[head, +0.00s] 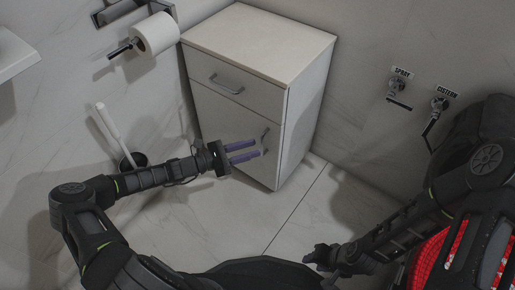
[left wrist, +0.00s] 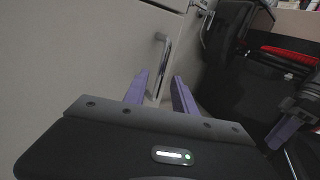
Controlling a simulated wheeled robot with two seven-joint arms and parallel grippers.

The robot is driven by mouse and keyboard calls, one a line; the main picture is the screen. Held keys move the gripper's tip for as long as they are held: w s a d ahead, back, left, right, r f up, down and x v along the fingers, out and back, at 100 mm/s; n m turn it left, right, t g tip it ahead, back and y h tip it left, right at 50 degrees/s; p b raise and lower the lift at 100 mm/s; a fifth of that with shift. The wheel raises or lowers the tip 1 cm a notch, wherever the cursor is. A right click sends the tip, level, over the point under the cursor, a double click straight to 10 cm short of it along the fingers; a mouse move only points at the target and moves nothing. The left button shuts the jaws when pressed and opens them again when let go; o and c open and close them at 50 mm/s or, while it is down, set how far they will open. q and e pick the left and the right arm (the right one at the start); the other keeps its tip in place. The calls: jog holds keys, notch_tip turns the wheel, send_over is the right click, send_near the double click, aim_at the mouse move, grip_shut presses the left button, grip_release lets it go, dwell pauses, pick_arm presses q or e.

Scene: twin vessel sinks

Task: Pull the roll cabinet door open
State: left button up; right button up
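The white roll cabinet (head: 262,45) stands against the wall, with a drawer on top and a door (head: 220,118) below. The door looks shut. Its upright metal bar handle (head: 265,135) is near the door's right edge; it also shows in the left wrist view (left wrist: 164,58). My left gripper (head: 258,148) is open, its two purple fingers pointing at the handle. In the left wrist view the handle's lower part appears between the fingertips; I cannot tell whether they touch it. My right gripper (head: 322,257) is low and away from the cabinet, its fingers unclear.
The drawer has its own handle (head: 227,86). A toilet paper roll (head: 156,34) hangs on the wall to the left. A toilet brush (head: 108,122) in a dark holder stands behind my left arm. Wall taps (head: 438,104) are at the right. The floor before the cabinet is clear.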

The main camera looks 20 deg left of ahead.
pick_arm(q)
jog(key=x, duration=0.3)
jog(key=shift+c, duration=0.5)
grip_shut()
dwell(1.0)
